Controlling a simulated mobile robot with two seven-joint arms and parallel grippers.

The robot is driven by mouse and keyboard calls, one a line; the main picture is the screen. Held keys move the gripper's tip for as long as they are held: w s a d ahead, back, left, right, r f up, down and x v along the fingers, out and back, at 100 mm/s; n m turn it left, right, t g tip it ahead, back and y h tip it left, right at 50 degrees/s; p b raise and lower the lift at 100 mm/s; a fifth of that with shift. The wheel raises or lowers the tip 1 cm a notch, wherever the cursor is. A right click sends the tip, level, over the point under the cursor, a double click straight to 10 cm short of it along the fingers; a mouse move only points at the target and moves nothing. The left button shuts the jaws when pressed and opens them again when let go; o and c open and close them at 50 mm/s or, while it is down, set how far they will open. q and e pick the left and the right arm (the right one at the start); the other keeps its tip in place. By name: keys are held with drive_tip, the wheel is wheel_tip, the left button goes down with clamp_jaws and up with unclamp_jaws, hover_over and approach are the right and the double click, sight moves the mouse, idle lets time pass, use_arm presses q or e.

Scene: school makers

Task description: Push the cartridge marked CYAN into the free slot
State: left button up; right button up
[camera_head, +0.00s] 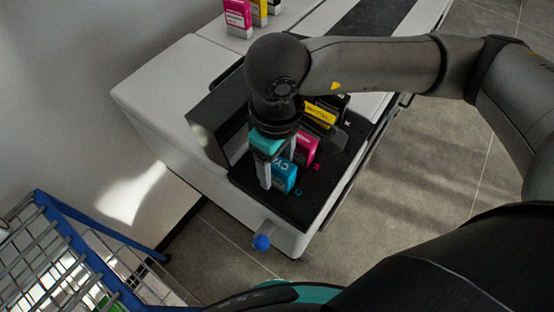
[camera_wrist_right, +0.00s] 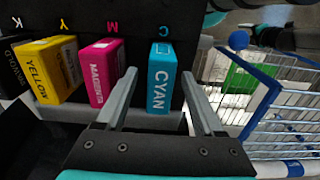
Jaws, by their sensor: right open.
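The CYAN cartridge (camera_wrist_right: 160,80) stands at the slot marked C on the black deck of the printer, its lettering facing my wrist camera. In the head view the cyan cartridge (camera_head: 285,178) is partly covered by my gripper. My right gripper (camera_head: 277,166) points down at it and is open. In the wrist view the right gripper's fingers (camera_wrist_right: 158,85) lie on either side of the cartridge, with dark gaps between, so they do not seem to grip it. How deep the cartridge sits cannot be told. My left gripper is not in view.
The magenta cartridge (camera_wrist_right: 102,72) and yellow cartridge (camera_wrist_right: 50,70) stand beside the cyan one, with a black one (camera_wrist_right: 12,68) beyond. Spare cartridges (camera_head: 238,18) stand at the printer's back. A blue-framed wire cart (camera_head: 75,250) is at lower left. A blue knob (camera_head: 262,242) projects from the printer's front.

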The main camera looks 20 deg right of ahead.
wheel_tip(320, 180, up, 15)
drive_tip(key=b, duration=0.1)
drive_tip(key=shift+r, duration=0.15)
drive_tip(key=shift+s, duration=0.1)
